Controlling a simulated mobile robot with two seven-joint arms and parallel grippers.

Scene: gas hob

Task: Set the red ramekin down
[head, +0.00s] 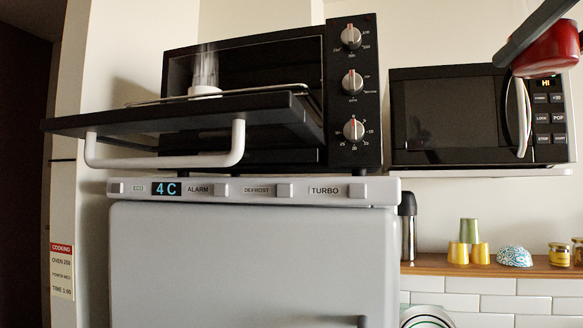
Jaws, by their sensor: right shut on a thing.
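The red ramekin (552,50) is at the top right of the head view, high in front of the microwave's upper right corner. My right gripper (534,34) is shut on it, a dark finger lying across its left side. The ramekin is held in the air, and the picture's edge cuts off part of the gripper. My left gripper is not in view.
A toaster oven (344,132) with its door (110,123) lowered stands on the fridge (250,260). A white dish (205,91) with a pale plume sits at its opening. A microwave (445,117) is at right. Below, a wooden shelf (450,268) holds cups, a patterned bowl (514,256) and jars.

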